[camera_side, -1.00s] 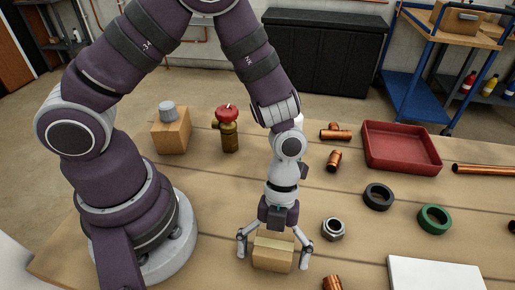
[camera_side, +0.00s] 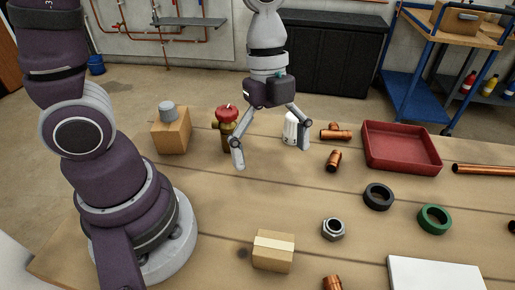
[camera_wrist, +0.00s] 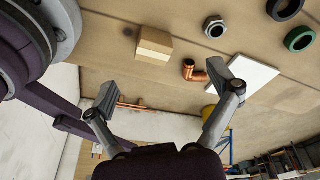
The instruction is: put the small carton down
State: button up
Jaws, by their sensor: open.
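The small carton (camera_side: 273,251) is a tan box with a pale tape strip. It rests on the wooden table near its front edge, and it also shows in the wrist view (camera_wrist: 154,44). My gripper (camera_side: 270,156) is open and empty, raised well above the table and farther back than the carton. In the wrist view its two spread fingers (camera_wrist: 165,82) have nothing between them, and the carton lies apart from them.
A hex nut (camera_side: 333,229), a black ring (camera_side: 378,197), a green ring (camera_side: 434,219) and a red tray (camera_side: 401,148) lie to the right. A brass valve (camera_side: 227,135) and a wooden block (camera_side: 171,131) stand at the back left. A white plate (camera_side: 434,275) lies front right.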

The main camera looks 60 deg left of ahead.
jog(key=s+a+r+n+t+y, duration=0.1)
jog(key=a+r+n+t, duration=0.2)
jog(key=n, duration=0.7)
jog(key=s+a+r+n+t+y, duration=0.1)
jog(key=a+r+n+t, duration=0.2)
jog(key=n, duration=0.6)
jog(key=shift+s+a+n+y, duration=0.3)
jog(key=shift+s+a+n, duration=0.1)
jog(key=shift+a, duration=0.95)
